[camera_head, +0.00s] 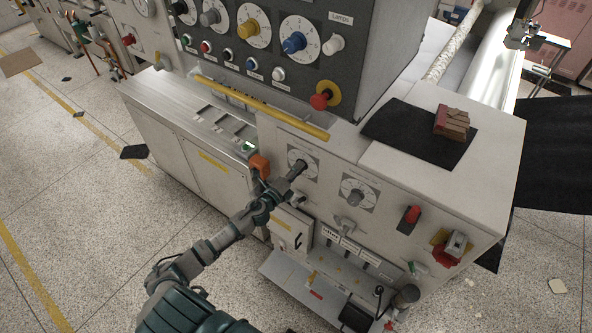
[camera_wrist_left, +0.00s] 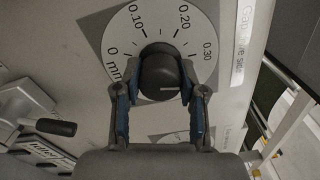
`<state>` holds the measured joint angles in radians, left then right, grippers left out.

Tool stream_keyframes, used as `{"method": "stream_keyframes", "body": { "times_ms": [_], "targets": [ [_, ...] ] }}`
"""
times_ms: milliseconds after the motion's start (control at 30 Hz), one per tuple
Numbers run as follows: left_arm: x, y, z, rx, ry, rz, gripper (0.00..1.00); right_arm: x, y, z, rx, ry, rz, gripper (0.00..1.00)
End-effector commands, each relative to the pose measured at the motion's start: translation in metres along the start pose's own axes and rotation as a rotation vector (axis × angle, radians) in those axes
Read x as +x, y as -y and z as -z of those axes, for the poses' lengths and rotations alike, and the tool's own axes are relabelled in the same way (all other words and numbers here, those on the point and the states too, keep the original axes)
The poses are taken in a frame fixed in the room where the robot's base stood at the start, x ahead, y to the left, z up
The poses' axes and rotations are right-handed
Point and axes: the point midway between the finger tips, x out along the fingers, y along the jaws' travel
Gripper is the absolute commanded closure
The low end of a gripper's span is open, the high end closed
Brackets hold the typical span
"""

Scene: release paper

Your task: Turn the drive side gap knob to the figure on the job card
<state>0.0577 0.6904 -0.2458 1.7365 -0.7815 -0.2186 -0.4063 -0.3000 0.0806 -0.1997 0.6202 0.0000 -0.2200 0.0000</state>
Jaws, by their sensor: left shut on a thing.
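The drive side gap knob is a dark round knob (camera_wrist_left: 160,72) on a white dial plate (camera_wrist_left: 195,38) marked 0 mm, 0.10, 0.20 and 0.30. A label beside it, partly readable, says "Gap" and "side" (camera_wrist_left: 241,45). My left gripper (camera_wrist_left: 160,88) is shut on the knob, one finger on each side. A short pale line shows on the knob, but I cannot tell which figure it points to. In the head view my left gripper (camera_head: 295,174) covers most of this knob; its dial plate (camera_head: 302,158) shows around it. I cannot make out the job card. My right gripper is not in view.
A similar gap dial (camera_head: 359,192) sits just right of the held knob. A yellow rail (camera_head: 262,108) runs above, and an orange part (camera_head: 259,164) is close left of my gripper. Red controls (camera_head: 412,214) sit at right. The floor at left is mostly clear.

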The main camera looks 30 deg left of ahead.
Motion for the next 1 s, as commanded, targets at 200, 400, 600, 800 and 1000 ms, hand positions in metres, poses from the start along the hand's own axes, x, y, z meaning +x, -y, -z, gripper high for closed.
{"method": "stream_keyframes", "body": {
  "times_ms": [200,400,600,800,1000],
  "targets": [
    [-0.0014,-0.0053,0.0036,0.12,-0.006,-0.008,0.94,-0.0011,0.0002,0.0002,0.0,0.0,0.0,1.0],
    [-0.0017,-0.0065,0.0046,0.182,-0.009,-0.009,0.94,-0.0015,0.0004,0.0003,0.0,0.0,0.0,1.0],
    [-0.002,-0.0075,0.0054,0.205,-0.01,-0.011,0.94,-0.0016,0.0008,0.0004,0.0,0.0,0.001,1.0],
    [-0.0023,-0.0083,0.0057,0.206,-0.011,-0.012,0.94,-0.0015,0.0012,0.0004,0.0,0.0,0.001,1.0],
    [-0.0026,-0.009,0.0059,0.205,-0.012,-0.013,0.5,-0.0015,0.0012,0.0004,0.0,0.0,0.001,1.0]
  ]
}}
